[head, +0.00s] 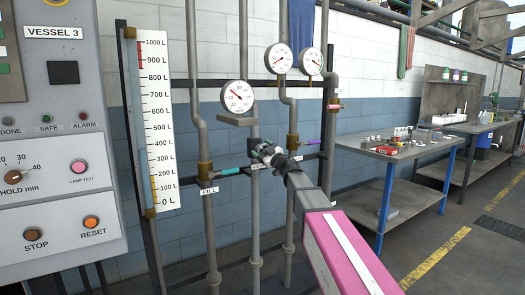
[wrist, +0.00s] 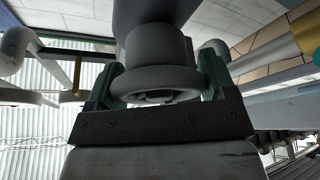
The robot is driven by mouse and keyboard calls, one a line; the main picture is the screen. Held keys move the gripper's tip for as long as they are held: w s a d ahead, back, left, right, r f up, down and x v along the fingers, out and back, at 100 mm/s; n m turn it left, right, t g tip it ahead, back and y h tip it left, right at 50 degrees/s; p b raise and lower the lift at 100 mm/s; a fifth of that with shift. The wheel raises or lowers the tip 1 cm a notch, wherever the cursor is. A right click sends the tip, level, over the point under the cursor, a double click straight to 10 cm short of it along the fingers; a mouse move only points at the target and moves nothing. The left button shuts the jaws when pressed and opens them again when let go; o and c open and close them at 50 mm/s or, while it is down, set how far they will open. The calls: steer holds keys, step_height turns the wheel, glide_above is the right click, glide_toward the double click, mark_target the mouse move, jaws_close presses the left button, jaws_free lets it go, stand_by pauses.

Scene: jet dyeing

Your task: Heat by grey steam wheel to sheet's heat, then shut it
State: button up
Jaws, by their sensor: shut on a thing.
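The grey steam wheel (wrist: 158,78) sits between the two green-lined fingers of my gripper (head: 265,153) in the wrist view. My gripper is shut on its rim. In the head view the gripper and arm hide most of the wheel, which is on an upright grey pipe. A round white dial (head: 238,97) with a red needle, marked 20, 40 and 60 among others, stands just above and left of the wheel. Its needle points up and left, near 40; the exact reading is too small to tell. No heat sheet can be made out.
Two more dials (head: 279,58) (head: 311,62) stand higher on the pipes. A teal handle (head: 231,171) by the FILL label and a purple handle (head: 309,142) flank the gripper. A litre scale (head: 155,120) and the VESSEL 3 panel (head: 60,215) are left. A workbench (head: 400,150) stands right.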

steer(key=shift+f+n+g, duration=0.1)
steer(key=shift+n+g, duration=0.3)
steer(key=shift+n, duration=0.4)
steer(key=o, duration=0.9)
steer(key=shift+s, duration=0.1)
steer(key=v, duration=1)
steer(key=shift+s+d+f, duration=0.15)
steer(key=shift+d+f, duration=0.1)
steer(key=shift+d, duration=0.05)
